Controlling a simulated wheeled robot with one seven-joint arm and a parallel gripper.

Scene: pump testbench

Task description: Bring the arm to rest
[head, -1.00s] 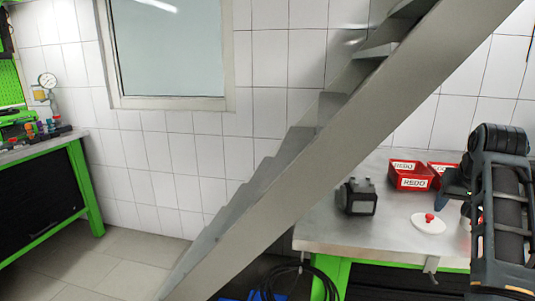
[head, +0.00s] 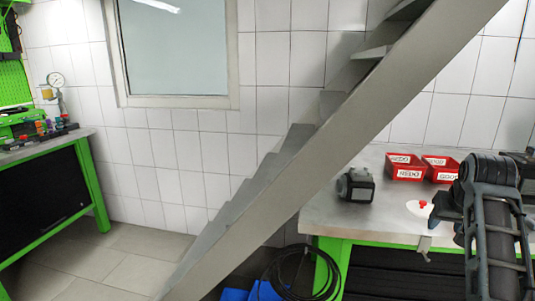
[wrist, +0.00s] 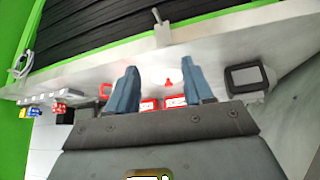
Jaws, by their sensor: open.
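My arm (head: 493,220) reaches in from the right edge of the head view, over the right end of the grey workbench (head: 330,222). My gripper shows in the wrist view (wrist: 163,88) as two blue-grey fingers set wide apart, with nothing held between them. In the head view my gripper is partly hidden behind the arm. A white plate with a red knob (head: 422,206) lies on the bench close to the gripper. The red knob (wrist: 168,84) shows between the fingers in the wrist view.
Red bins (head: 406,167) stand at the back of the bench. A black boxy device (head: 356,185) sits to their left. A grey staircase (head: 290,180) slants across the middle. A second bench (head: 45,146) with a gauge stands at left.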

